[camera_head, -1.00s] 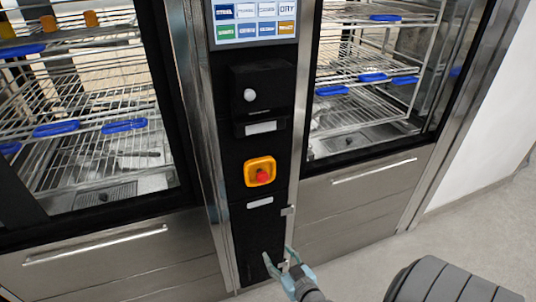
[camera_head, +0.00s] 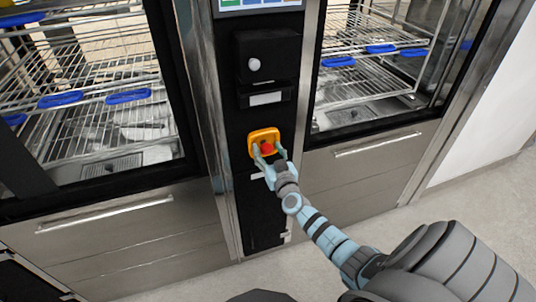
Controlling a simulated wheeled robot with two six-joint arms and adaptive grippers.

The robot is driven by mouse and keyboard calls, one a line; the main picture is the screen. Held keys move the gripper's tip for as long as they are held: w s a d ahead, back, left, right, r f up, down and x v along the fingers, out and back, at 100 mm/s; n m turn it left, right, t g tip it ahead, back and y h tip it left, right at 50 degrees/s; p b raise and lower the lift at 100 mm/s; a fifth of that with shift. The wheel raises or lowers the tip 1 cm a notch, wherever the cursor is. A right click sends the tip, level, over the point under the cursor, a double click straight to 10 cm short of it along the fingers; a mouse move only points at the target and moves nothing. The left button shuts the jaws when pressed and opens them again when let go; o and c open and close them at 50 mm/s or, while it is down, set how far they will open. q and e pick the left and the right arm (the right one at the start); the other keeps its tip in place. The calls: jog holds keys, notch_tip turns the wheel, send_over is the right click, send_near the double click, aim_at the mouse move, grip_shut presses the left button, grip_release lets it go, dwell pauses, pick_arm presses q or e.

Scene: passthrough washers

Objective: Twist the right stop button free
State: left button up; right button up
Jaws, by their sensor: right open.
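The stop button (camera_head: 267,147) is a red knob on a yellow square housing (camera_head: 256,136), set in the black panel between the two washers. My right gripper (camera_head: 268,155) is open in front of it, with one finger on each side of the knob's lower part. I cannot tell whether the fingers touch the knob. The gripper hides the lower right of the housing. My left gripper is not in view.
A glass-fronted washer with wire racks (camera_head: 90,70) and blue clips stands on each side. Steel drawer fronts with bar handles (camera_head: 105,214) lie below. A white knob (camera_head: 253,64) is above the button. Floor (camera_head: 470,215) is clear at right.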

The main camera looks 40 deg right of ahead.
jog(key=c, duration=1.1)
jog(key=shift+c, duration=0.2)
jog(key=shift+m, duration=0.3)
jog(key=shift+m+p, duration=0.4)
jog(key=shift+m, duration=0.8)
jog(key=shift+d+m, duration=0.1)
jog(key=shift+m, duration=1.6)
